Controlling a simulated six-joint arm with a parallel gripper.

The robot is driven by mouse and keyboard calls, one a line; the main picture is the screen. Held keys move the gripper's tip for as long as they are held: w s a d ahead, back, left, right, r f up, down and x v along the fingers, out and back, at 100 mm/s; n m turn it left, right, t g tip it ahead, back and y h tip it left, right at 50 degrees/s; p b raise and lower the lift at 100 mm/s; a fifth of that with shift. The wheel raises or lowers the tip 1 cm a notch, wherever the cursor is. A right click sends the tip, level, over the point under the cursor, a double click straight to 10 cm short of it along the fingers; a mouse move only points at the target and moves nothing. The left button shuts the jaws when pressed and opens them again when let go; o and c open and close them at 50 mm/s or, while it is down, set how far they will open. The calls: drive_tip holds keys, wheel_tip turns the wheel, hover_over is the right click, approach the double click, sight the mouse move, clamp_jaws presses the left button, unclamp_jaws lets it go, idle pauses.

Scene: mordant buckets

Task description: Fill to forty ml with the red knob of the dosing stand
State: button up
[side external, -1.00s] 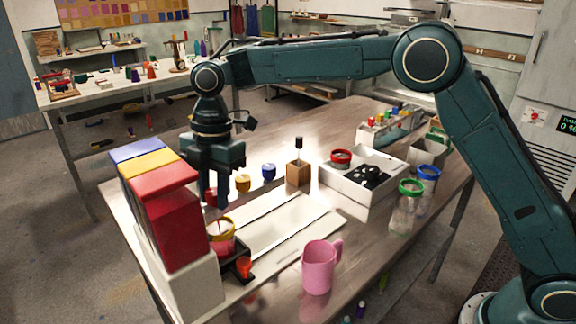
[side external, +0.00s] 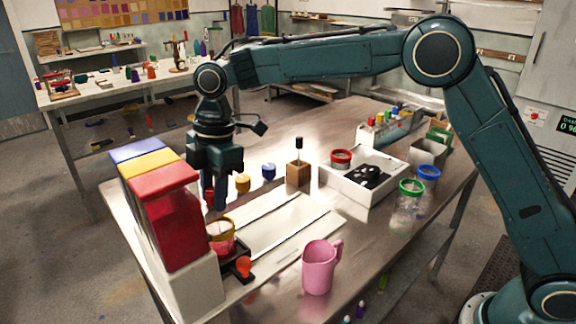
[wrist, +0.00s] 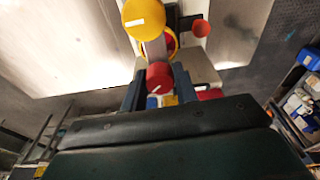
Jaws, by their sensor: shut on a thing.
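The dosing stand has blue, yellow and red tanks (side external: 163,215) at the left of the table. Its red knob (wrist: 159,76) sits between my gripper's fingers (wrist: 158,88) in the wrist view, and my gripper is shut on it. In the side view, my gripper (side external: 214,200) points down beside the red tank, and its fingers partly hide the red knob. The yellow knob (side external: 243,183) and blue knob (side external: 268,171) are free. A yellow-rimmed jar (side external: 221,240) with some red in it stands by the red tank. Its exact level and marks are too small to read.
A pink jug (side external: 318,268) stands at the front.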

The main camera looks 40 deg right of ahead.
drive_tip(key=m, duration=0.4)
drive_tip(key=shift+s+d+f, duration=0.15)
drive_tip(key=shift+f, duration=0.05)
drive_tip(key=shift+o, duration=0.2)
drive_tip(key=m, duration=0.3)
drive_tip(key=shift+t, duration=0.4)
drive_tip(key=o, duration=0.7)
drive_tip(key=shift+r, duration=0.1)
drive_tip(key=shift+r, duration=0.1)
drive_tip(key=shift+r, duration=3)
